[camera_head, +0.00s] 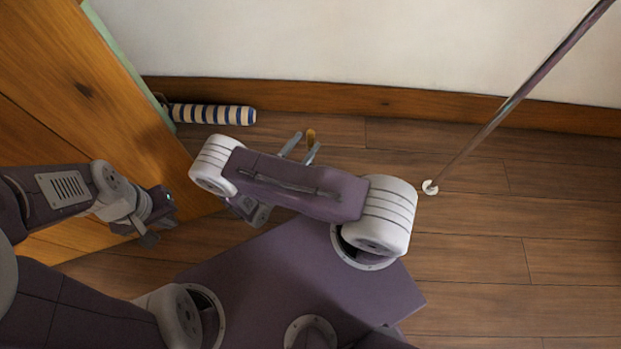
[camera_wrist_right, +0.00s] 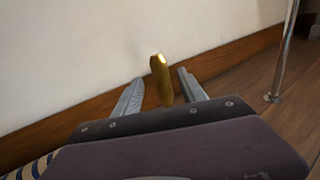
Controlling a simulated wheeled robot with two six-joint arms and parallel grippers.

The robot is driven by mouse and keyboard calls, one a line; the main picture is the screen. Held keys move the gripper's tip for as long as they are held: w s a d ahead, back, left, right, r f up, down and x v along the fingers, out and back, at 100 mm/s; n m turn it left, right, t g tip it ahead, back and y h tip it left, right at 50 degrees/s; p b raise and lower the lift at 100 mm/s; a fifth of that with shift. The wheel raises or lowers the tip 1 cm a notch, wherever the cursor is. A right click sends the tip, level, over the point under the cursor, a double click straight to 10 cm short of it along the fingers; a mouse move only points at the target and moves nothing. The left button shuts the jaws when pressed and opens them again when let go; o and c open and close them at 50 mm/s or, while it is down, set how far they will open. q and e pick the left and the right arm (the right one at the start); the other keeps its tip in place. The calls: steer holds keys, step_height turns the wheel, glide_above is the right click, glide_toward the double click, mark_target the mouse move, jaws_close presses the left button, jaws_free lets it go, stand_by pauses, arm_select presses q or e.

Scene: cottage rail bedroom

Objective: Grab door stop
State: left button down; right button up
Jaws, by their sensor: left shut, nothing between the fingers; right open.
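A small brass-coloured cylinder, apparently the door stop (camera_head: 311,136), stands on the floor near the baseboard in the head view. In the right wrist view the door stop (camera_wrist_right: 162,80) appears upright between the two fingers, with a gap on both sides. My right gripper (camera_head: 302,144) is open, its fingertips close to the door stop; the wrist view shows its fingers (camera_wrist_right: 160,76) too. My left gripper (camera_head: 163,221) is shut and empty, in front of the wooden door at the left.
A blue-and-white striped roll (camera_head: 212,114) lies along the baseboard (camera_head: 300,98), beside the wooden door (camera_head: 80,90). A thin metal pole (camera_head: 490,125) rises from the floor at the right. The wooden floor (camera_head: 480,260) at right is clear.

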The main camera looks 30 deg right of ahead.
steer(key=shift+w+d, duration=0.25)
steer(key=shift+d, duration=0.15)
steer(key=b+x, duration=0.4)
steer(key=x, duration=0.1)
steer(key=shift+s+d+f, duration=0.1)
steer(key=shift+d, duration=0.05)
jaws_close()
stand_by(1.0)
